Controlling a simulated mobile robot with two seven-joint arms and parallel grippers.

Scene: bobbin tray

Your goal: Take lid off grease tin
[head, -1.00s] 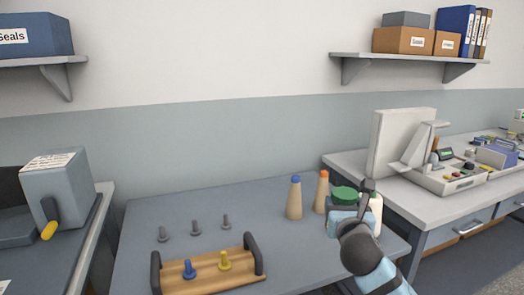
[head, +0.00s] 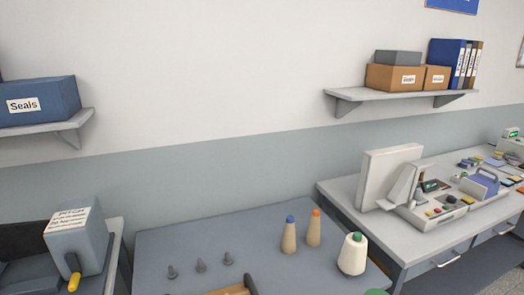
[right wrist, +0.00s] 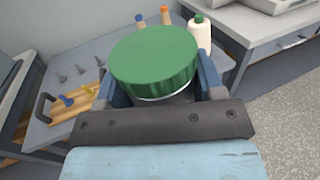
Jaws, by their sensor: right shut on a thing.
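The grease tin has a wide green lid (right wrist: 155,62) with a ribbed side, large in the right wrist view. A pale rim and a strip of grey tin body (right wrist: 170,98) show below the lid, which sits on the tin. My right gripper (right wrist: 160,88) is shut on the tin, its blue fingers on either side; their tips are partly hidden by the lid. In the head view only a sliver of the green lid (head: 376,292) shows at the bottom edge. My left gripper is not in view.
On the grey table (head: 200,240) stand a blue-topped cone (head: 289,236), an orange-topped cone (head: 314,230), a white green-topped spool (head: 353,255) and grey pegs (head: 201,266). A wooden tray (right wrist: 75,115) with dark handles holds blue and yellow pegs. A bench with a machine (head: 395,185) stands right.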

